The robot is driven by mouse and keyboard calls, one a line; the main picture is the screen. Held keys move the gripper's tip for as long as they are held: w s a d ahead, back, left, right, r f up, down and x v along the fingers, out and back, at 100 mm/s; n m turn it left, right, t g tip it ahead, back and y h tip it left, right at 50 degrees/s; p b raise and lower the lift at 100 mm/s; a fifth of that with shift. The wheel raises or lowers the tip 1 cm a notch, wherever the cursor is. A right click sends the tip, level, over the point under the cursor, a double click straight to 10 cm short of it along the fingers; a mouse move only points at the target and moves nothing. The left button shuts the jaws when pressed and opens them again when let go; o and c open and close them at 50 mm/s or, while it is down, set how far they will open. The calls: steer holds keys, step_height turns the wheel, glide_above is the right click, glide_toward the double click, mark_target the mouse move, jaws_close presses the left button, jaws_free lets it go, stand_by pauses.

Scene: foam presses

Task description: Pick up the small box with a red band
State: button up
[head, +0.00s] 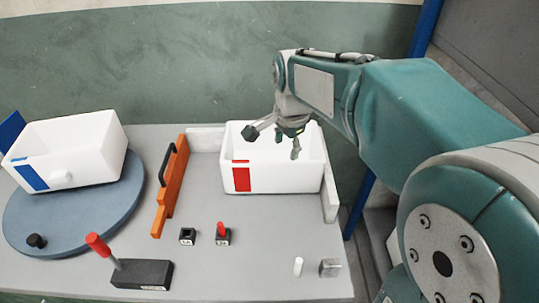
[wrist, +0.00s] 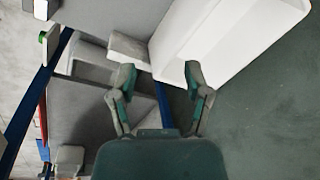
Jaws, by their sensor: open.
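The white open box with a red band (head: 282,178) stands upright at the back right of the grey table, its band on the front face near the left corner. A white box also shows at the upper right of the wrist view (wrist: 240,30); no red band is visible there. My gripper (head: 273,142) is open with its fingers spread, in front of the box's upper part in the head view. I cannot tell its exact height above the box. In the wrist view my gripper (wrist: 160,76) has nothing between its fingertips.
A white box with a blue band (head: 85,150) sits on a round blue turntable (head: 75,215) at left. An orange bar (head: 171,185) stands between the boxes. A red-handled lever on a black base (head: 142,274) is at the front. A low ledge (head: 329,195) borders the box's right side.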

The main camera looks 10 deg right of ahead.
steer(key=w+f+m+g, duration=0.1)
steer(key=w+f+m, duration=0.2)
steer(key=w, duration=0.2)
steer(key=m+g, duration=0.1)
steer(key=m, duration=0.3)
glide_above(272, 161)
steer(key=f, duration=0.4)
steer(key=shift+a, duration=0.4)
steer(key=shift+w+d+f, duration=0.1)
steer(key=shift+f, duration=0.1)
steer(key=f, duration=0.2)
steer(key=d+f, duration=0.1)
steer(key=f, duration=0.1)
steer(key=shift+d+f, duration=0.1)
steer(key=shift+f, duration=0.25)
steer(key=shift+a+f, duration=0.3)
steer(key=shift+f, duration=0.35)
step_height(272, 161, down, 4)
steer(key=shift+r, duration=0.1)
steer(key=shift+d+f, duration=0.2)
steer(key=shift+f, duration=0.15)
steer(key=shift+a, duration=0.2)
jaws_close()
